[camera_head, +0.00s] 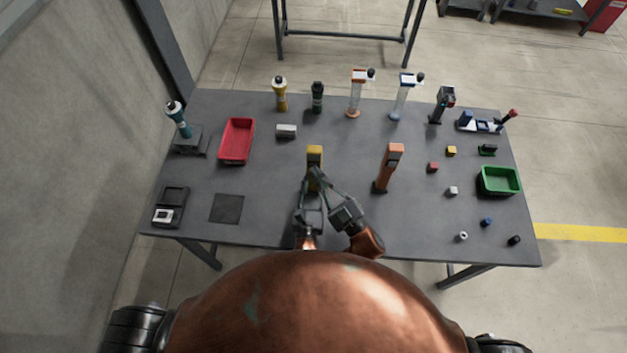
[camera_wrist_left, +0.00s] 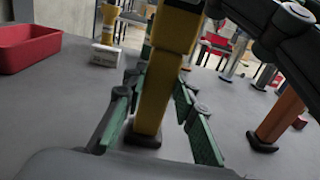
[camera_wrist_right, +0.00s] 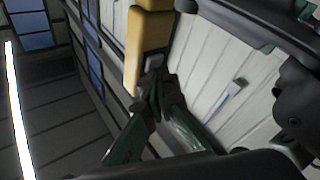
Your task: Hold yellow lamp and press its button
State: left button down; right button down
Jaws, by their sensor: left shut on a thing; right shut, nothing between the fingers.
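The yellow lamp (camera_head: 314,154) stands upright on the table in front of me. In the left wrist view its yellow body (camera_wrist_left: 153,95) rises between the green-padded fingers of my left gripper (camera_head: 309,188), which is shut on it. My right gripper (camera_head: 318,175) is shut and empty, tilted in from the right. In the right wrist view its closed fingertips (camera_wrist_right: 157,92) are just below the lamp's yellow head (camera_wrist_right: 149,40), close to a small grey button (camera_wrist_right: 155,62). I cannot tell whether they touch it. The right gripper partly hides the lamp's lower part in the head view.
An orange lamp (camera_head: 389,168) stands to the right of the yellow one. A red tray (camera_head: 237,141) and a white box (camera_head: 286,131) lie to the left and behind. A green bin (camera_head: 498,181) and several small blocks are at the right.

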dwell(0.4)
jog(key=shift+s, duration=0.45)
jog(key=s, duration=0.6)
dwell(0.4)
pick_arm(q)
jog(key=c, duration=1.5)
grip_release()
jog(key=s, duration=2)
jog(key=shift+a, duration=0.25)
pick_arm(e)
jog(key=shift+r, duration=0.1)
